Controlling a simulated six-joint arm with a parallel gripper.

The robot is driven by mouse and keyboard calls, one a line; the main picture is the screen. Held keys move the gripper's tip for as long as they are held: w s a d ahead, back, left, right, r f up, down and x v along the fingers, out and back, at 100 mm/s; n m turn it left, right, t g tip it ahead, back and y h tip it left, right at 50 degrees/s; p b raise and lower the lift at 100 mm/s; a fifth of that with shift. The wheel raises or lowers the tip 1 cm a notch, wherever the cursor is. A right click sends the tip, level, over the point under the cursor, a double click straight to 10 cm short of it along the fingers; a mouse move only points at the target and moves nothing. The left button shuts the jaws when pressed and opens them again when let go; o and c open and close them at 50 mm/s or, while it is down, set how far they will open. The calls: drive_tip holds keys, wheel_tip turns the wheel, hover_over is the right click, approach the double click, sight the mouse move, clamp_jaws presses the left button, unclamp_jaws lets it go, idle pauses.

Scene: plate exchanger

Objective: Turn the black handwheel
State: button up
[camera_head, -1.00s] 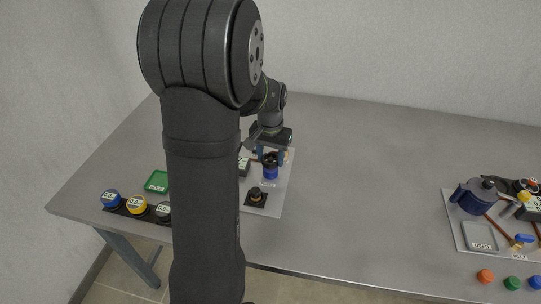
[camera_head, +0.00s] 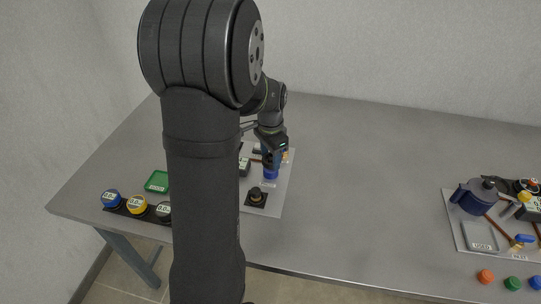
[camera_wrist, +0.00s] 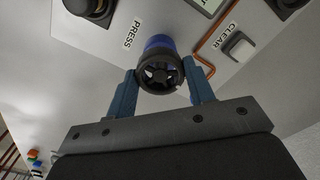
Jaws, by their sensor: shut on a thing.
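The black handwheel (camera_wrist: 160,74) is a spoked wheel on a blue base (camera_wrist: 159,43), seen end-on in the wrist view. My gripper (camera_wrist: 161,78) is shut on it, with one blue finger on each side of the rim. In the head view my gripper (camera_head: 271,160) points down over the blue base (camera_head: 271,173) on the grey panel (camera_head: 279,197). There the gripper hides most of the handwheel.
A black knob (camera_head: 256,194) stands on the panel, near the PRESS label (camera_wrist: 132,33). A white button (camera_wrist: 239,46) sits by the CLEAR label. The table's middle is clear.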

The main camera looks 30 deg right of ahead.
sight(271, 158)
idle(0.4)
drive_tip(key=o, duration=1)
drive_tip(key=shift+c, duration=0.2)
drive_tip(key=shift+r, duration=0.15)
wheel_tip(271, 158, up, 17)
wheel_tip(271, 158, down, 17)
drive_tip(key=shift+f, duration=0.2)
idle(0.4)
drive_tip(key=shift+r, duration=0.1)
